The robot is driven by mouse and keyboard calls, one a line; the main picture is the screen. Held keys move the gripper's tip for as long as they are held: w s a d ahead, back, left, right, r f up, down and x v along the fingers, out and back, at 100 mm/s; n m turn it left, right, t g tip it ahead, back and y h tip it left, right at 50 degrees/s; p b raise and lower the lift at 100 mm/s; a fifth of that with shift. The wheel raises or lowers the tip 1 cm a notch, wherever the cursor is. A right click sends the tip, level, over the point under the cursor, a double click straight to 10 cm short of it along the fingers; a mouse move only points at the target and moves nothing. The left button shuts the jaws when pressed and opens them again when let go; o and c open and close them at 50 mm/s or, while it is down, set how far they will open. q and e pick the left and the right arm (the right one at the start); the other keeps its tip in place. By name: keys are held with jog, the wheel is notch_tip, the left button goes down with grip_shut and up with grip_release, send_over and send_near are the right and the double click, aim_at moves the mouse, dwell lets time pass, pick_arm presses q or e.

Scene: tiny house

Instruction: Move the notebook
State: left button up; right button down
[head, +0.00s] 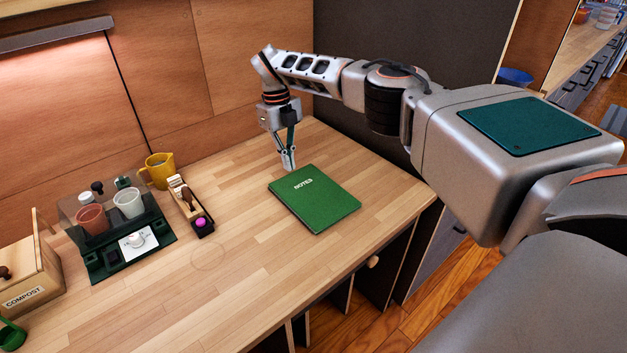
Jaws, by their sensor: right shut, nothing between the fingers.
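The notebook (316,201) is green with "NOTES" in white on its cover. It lies flat and closed on the wooden counter (235,262), towards its right part. My right gripper (289,168) points down at the notebook's far left corner, with its fingers together and nothing between them. Its tips are close to the notebook's far edge; I cannot tell whether they touch it. My left gripper is not in view.
A dark tray (131,262) with cups stands on the left, near a yellow mug (158,171) and a narrow wooden holder (187,203). A compost box (27,281) stands far left. Walls rise behind the counter. Counter in front of the notebook is clear.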

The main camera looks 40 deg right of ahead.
aim_at(312, 191)
jog(key=s, duration=0.1)
jog(key=s+p, duration=0.1)
jog(key=shift+s+d+r, duration=0.15)
jog(key=shift+s+r, duration=0.05)
jog(key=shift+s, duration=0.2)
jog(key=shift+s+p, duration=0.35)
jog(key=shift+s, duration=0.05)
jog(key=s, duration=0.2)
jog(key=s+p, duration=0.1)
jog(key=s, duration=0.3)
jog(key=shift+s+d+f+p, duration=0.1)
jog(key=shift+d+f+p, duration=0.15)
jog(key=shift+p, duration=0.05)
jog(key=shift+f, duration=0.55)
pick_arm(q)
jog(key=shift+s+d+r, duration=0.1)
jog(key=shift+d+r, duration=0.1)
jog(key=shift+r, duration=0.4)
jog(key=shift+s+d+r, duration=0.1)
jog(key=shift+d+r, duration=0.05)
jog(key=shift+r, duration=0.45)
pick_arm(e)
jog(key=shift+f, duration=0.3)
